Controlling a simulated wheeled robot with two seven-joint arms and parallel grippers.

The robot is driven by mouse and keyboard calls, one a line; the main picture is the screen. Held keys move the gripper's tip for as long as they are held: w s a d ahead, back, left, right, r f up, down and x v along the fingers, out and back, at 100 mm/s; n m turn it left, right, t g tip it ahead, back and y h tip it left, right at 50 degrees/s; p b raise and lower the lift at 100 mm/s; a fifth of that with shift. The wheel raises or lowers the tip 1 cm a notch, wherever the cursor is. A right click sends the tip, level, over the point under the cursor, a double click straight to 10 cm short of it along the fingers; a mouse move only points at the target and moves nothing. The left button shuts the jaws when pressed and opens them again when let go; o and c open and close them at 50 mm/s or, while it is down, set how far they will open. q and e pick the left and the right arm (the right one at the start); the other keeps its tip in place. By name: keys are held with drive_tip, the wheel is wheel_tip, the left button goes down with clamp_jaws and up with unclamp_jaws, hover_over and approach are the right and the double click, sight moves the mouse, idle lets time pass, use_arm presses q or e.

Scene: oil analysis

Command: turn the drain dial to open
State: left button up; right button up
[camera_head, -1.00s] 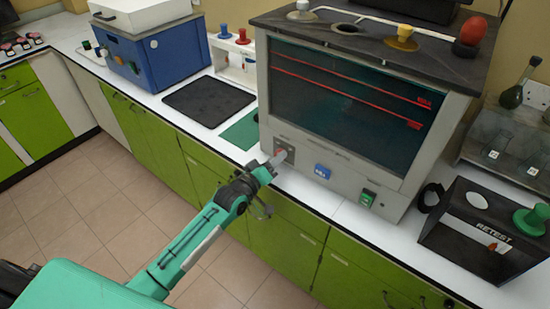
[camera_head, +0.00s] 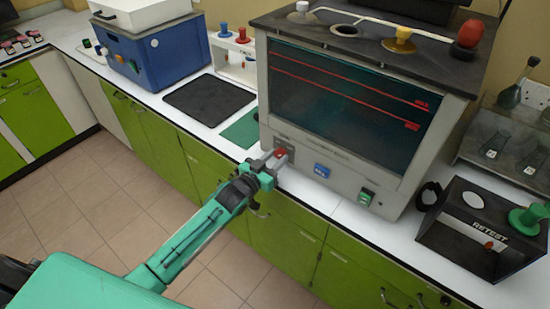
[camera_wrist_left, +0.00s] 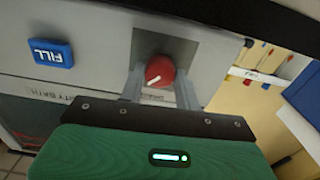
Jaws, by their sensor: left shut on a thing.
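The drain dial is a red round knob (camera_wrist_left: 159,71) with a white pointer line, on a grey plate at the lower left of the bath's front. In the head view the dial (camera_head: 280,152) shows as a small red spot at my left gripper (camera_head: 273,160). In the left wrist view the two fingers of my left gripper (camera_wrist_left: 160,88) stand on either side of the knob and are shut on it. The bath (camera_head: 340,160) is a grey box with a dark window and two red level lines. My right gripper is not in view.
A blue FILL button (camera_head: 322,170) and a green switch (camera_head: 367,197) sit right of the dial on the bath front. A black RETEST box (camera_head: 490,232) stands on the counter at the right. A dark mat (camera_head: 209,99) lies left of the bath.

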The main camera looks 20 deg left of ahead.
use_arm(q)
drive_tip(key=shift+f+m, duration=0.1)
drive_tip(key=shift+m, duration=0.2)
drive_tip(key=o, duration=1)
drive_tip(key=shift+b+v, duration=1.45)
drive_tip(key=shift+v, duration=5.45)
